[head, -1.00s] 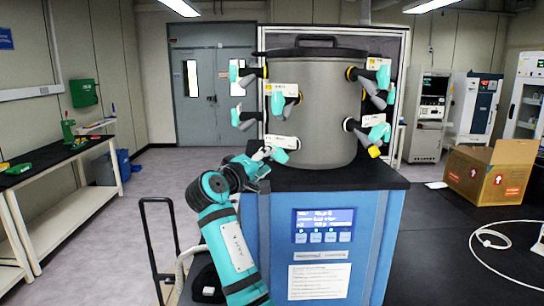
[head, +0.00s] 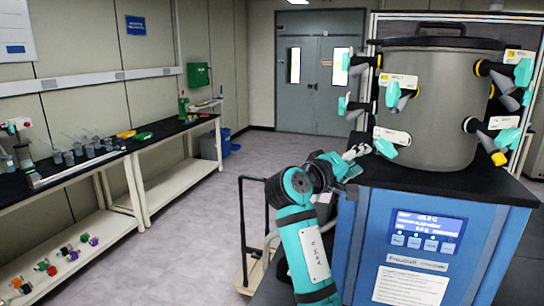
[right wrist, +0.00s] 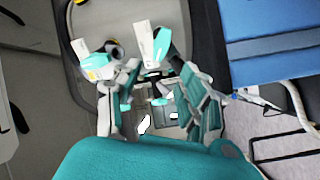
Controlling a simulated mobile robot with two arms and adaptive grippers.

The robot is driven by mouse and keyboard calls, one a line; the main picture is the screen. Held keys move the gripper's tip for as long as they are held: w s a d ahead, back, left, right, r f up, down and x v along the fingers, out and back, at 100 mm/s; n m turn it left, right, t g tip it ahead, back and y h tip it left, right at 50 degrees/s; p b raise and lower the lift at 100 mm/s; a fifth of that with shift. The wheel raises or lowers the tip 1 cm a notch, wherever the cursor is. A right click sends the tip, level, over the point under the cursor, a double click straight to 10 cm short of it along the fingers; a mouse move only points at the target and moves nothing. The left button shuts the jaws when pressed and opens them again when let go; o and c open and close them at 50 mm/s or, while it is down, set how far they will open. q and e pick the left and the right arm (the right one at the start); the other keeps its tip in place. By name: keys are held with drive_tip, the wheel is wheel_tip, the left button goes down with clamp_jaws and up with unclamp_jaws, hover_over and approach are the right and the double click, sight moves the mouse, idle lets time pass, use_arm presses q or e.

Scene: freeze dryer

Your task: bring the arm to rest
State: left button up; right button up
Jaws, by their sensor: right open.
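My right arm rises from the bottom centre in the head view. Its right gripper (head: 357,154) is beside the left side of the freeze dryer's grey drum (head: 430,115), near a lower port valve with a teal handle (head: 385,148). In the right wrist view the right gripper (right wrist: 160,95) is open, with its two fingers spread apart. Port valves (right wrist: 97,64) show beyond the fingers, and nothing is clearly held between them. Whether the fingers touch a valve cannot be told. My left gripper is not in view.
The blue dryer base (head: 424,235) with its lit display stands at the right. A cart handle (head: 243,225) stands left of my arm. A bench (head: 150,140) with cups and tools runs along the left wall.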

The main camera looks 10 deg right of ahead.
drive_tip(key=s+a+f+n+y, duration=0.1)
drive_tip(key=s+f+y, duration=0.25)
drive_tip(key=f, duration=0.75)
drive_tip(key=s+f+g+y, duration=0.15)
drive_tip(key=s+f, duration=0.35)
drive_tip(key=f, duration=0.6)
drive_tip(key=s+a+f+n+t+y, duration=0.1)
drive_tip(key=s+f+y, duration=0.3)
drive_tip(key=f, duration=0.7)
drive_tip(key=s+a+f+g+y, duration=0.2)
drive_tip(key=s+a+f, duration=0.15)
drive_tip(key=s, duration=0.45)
drive_tip(key=s+a+f+g+y, duration=0.1)
drive_tip(key=s+a+f+y, duration=0.25)
drive_tip(key=s, duration=0.55)
drive_tip(key=s+a+f+g+y, duration=0.25)
drive_tip(key=s+f, duration=0.25)
drive_tip(key=s, duration=0.3)
wheel_tip(320, 180, down, 30)
drive_tip(key=s+h+b, duration=0.1)
drive_tip(key=s+b, duration=0.1)
drive_tip(key=b, duration=0.2)
drive_tip(key=s+d+f+g+b, duration=0.1)
drive_tip(key=s+d+f+b, duration=0.1)
drive_tip(key=s+f, duration=1.4)
wheel_tip(320, 180, down, 3)
drive_tip(key=shift+s+d+n+g+b, duration=0.2)
drive_tip(key=shift+d+n+g+b, duration=0.15)
drive_tip(key=shift+b, duration=0.2)
